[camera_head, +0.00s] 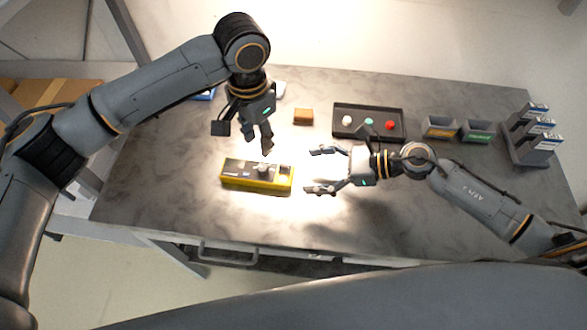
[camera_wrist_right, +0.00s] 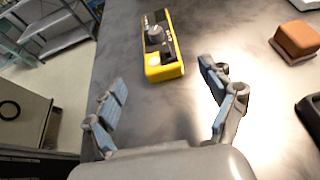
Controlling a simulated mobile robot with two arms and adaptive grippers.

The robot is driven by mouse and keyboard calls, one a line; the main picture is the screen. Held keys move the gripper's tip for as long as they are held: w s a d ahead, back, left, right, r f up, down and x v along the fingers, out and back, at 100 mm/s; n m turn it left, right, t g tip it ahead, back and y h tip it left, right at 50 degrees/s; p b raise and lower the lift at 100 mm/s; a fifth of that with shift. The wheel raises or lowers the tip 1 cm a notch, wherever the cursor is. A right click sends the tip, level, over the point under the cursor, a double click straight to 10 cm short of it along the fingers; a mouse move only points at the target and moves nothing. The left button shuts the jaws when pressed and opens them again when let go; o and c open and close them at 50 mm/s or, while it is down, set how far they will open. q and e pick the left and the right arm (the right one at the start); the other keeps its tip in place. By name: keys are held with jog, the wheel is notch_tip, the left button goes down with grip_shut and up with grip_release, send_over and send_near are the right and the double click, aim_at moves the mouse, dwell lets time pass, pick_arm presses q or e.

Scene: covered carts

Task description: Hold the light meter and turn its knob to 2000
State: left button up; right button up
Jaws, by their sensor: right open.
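The yellow light meter (camera_head: 242,183) with a dark face lies flat on the grey table, left of centre. Its grey round knob (camera_head: 262,169) faces up. In the right wrist view the meter (camera_wrist_right: 166,72) and its knob (camera_wrist_right: 155,34) lie beyond the fingertips. My left gripper (camera_head: 261,147) points down just above and behind the meter, apart from it; its finger gap is hard to see. My right gripper (camera_head: 314,170) is open and empty, right of the meter, with its fingers pointing towards it. It also shows open in the right wrist view (camera_wrist_right: 165,82).
A brown block (camera_head: 303,116) sits behind the meter. A black tray (camera_head: 369,134) with white, green and red knobs stands further right. Two grey bins (camera_head: 438,133) and a rack of boxes (camera_head: 530,147) stand at the right. The table front (camera_head: 170,205) is clear.

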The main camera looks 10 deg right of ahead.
aim_at(262, 167)
jog(key=x, duration=0.5)
jog(key=shift+w+a+f, duration=0.1)
jog(key=shift+a, duration=0.2)
jog(key=shift+c, duration=0.4)
pick_arm(q)
jog(key=shift+c, duration=0.2)
pick_arm(e)
jog(key=c, duration=1.3)
pick_arm(q)
jog(key=r+n, duration=0.2)
jog(key=n, duration=0.1)
jog(key=shift+c, duration=0.2)
pick_arm(e)
jog(key=shift+c, duration=0.3)
pick_arm(q)
notch_tip(262, 167, down, 12)
jog(key=shift+r, duration=0.1)
grip_shut()
